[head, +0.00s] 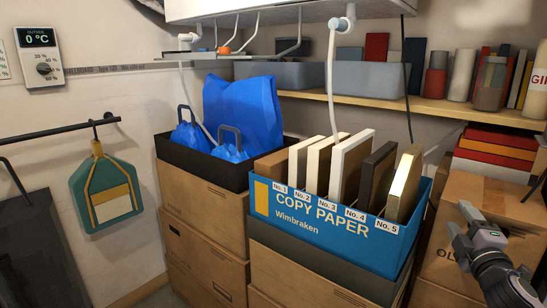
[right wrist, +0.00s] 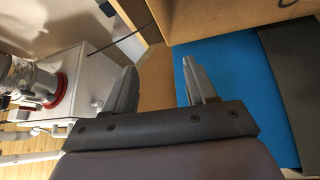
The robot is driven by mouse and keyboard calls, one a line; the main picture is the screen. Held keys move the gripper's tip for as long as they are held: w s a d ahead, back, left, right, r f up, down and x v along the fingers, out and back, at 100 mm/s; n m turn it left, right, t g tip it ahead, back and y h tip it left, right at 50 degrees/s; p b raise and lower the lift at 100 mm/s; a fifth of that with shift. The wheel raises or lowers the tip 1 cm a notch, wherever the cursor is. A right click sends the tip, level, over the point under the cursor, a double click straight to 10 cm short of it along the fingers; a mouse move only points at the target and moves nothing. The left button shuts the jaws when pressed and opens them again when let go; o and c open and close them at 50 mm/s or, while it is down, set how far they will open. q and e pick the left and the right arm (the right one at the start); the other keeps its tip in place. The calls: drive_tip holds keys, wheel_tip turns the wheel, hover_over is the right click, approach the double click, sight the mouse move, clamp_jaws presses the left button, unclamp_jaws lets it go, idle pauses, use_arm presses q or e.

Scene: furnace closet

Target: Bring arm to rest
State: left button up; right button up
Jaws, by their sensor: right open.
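My right gripper (head: 461,218) is at the right of the head view, in front of stacked cardboard boxes and to the right of the blue copy paper box. In the right wrist view my right gripper (right wrist: 160,82) has its two fingers spread apart with nothing between them. My left gripper and arm do not show in either view.
A shelf (head: 390,99) with jars and books runs behind. A white unit (head: 270,12) with pipes hangs above.

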drive_tip(key=s+a+f+m+g+y, duration=0.1)
drive_tip(key=s+a+f+m+g, duration=0.15)
drive_tip(key=s+f, duration=0.65)
drive_tip(key=s+a+f+m+g+y, duration=0.1)
drive_tip(key=s+a+f+g+y, duration=0.25)
drive_tip(key=f, duration=0.85)
drive_tip(key=s+a+f+m+g, duration=0.25)
drive_tip(key=s+f, duration=0.25)
drive_tip(key=s, duration=0.4)
drive_tip(key=s+a+f+m+g, duration=0.1)
drive_tip(key=s+a+f, duration=0.3)
drive_tip(key=s, duration=0.5)
drive_tip(key=a+m, duration=0.6)
drive_tip(key=a, duration=0.3)
drive_tip(key=shift+n+t+y, duration=0.25)
drive_tip(key=shift+n, duration=0.05)
drive_tip(key=r+p, duration=0.1)
drive_tip(key=p, duration=0.1)
drive_tip(key=r+p, duration=0.2)
drive_tip(key=p, duration=0.1)
drive_tip(key=s+r+p, duration=0.1)
drive_tip(key=r+p, duration=0.1)
drive_tip(key=shift+d+r+p, duration=0.25)
drive_tip(key=shift+d+p, duration=0.05)
drive_tip(key=shift+d, duration=0.1)
